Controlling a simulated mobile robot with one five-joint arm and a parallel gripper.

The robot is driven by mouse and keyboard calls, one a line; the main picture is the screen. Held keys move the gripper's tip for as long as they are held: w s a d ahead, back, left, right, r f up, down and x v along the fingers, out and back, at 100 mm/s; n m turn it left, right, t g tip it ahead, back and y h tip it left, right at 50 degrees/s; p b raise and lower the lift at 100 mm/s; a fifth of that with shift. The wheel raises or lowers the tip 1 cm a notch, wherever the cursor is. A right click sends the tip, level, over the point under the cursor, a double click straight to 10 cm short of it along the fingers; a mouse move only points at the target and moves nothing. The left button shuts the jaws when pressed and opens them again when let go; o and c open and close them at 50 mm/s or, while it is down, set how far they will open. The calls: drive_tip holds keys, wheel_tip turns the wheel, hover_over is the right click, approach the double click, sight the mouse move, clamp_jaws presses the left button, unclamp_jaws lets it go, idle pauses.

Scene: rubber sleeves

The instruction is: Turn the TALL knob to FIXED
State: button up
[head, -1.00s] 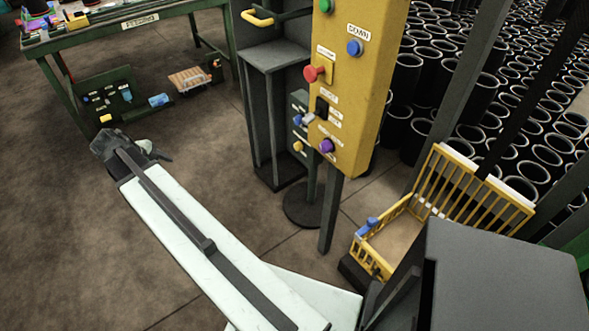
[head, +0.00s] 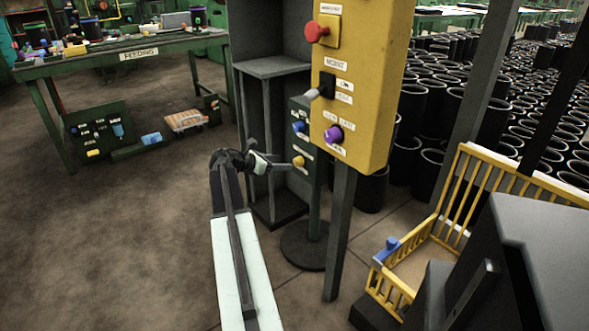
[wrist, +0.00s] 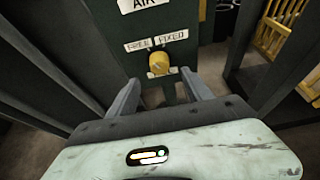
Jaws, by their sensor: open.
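A yellow knob (wrist: 158,64) sits on the front of a dark green box in the wrist view, under small labels reading FREE at left and FIXED at right. In the head view this yellow knob (head: 298,161) is below a blue knob (head: 299,127). No TALL label is readable, and I cannot tell which way the knob points. My gripper (wrist: 160,82) is open, its two fingers reaching toward the knob, one on each side in the picture. Nothing is between them that I can see as gripped. In the head view my gripper (head: 276,165) is just left of the knob.
A yellow panel (head: 372,60) with a red button, a grey-tipped switch and a purple knob (head: 334,134) stands close at right. A dark cabinet (head: 270,68) is behind the box. A yellow barred crate (head: 470,200) is at lower right.

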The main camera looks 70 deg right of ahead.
sight(295, 163)
drive_tip(key=b+x, duration=0.2)
drive_tip(key=x, duration=0.5)
drive_tip(key=shift+d+f+b, duration=0.15)
drive_tip(key=shift+f+b, duration=0.05)
drive_tip(key=shift+b, duration=0.2)
clamp_jaws()
